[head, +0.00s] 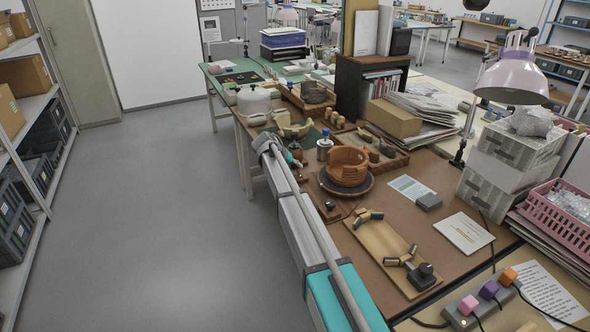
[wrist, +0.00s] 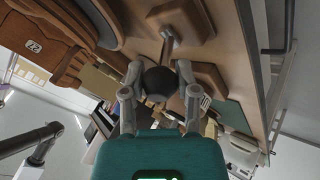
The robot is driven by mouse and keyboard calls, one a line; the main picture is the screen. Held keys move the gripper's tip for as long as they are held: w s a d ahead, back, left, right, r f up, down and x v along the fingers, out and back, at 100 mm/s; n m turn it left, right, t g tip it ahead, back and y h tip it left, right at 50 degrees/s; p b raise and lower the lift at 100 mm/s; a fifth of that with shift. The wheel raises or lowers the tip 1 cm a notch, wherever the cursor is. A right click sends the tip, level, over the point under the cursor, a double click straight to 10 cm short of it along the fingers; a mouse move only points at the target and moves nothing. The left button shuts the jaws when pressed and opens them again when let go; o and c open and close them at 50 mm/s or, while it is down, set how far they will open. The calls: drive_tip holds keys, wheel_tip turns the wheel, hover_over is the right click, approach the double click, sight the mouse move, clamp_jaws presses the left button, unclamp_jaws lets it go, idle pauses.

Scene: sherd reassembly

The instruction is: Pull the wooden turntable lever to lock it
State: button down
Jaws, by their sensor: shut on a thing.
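The turntable (head: 367,190) is a dark round disc on the brown bench, with an orange-brown, partly rebuilt pot (head: 347,168) on it. In the wrist view the dark disc's edge (wrist: 95,22) and the pot (wrist: 45,52) show at upper left. The lever shows there as a short metal rod (wrist: 168,45) coming from a wooden block (wrist: 183,20), with a dark round knob (wrist: 162,84) at its end. My gripper (wrist: 159,72) is shut on the knob, one finger on each side. In the head view my arm hides much of the lever area.
A wooden board (head: 385,252) with small curved pieces and a black knob lies right of my arm. A tray of sherds (head: 385,150) and stacked papers (head: 420,110) stand behind the pot. A lamp (head: 512,80) overhangs the right side. The floor at left is clear.

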drive_tip(key=shift+s, duration=0.2)
drive_tip(key=c, duration=0.5)
unclamp_jaws()
drive_tip(key=shift+c, duration=0.2)
drive_tip(key=shift+o, duration=1)
drive_tip(key=shift+w, duration=0.1)
drive_tip(key=shift+a, duration=0.1)
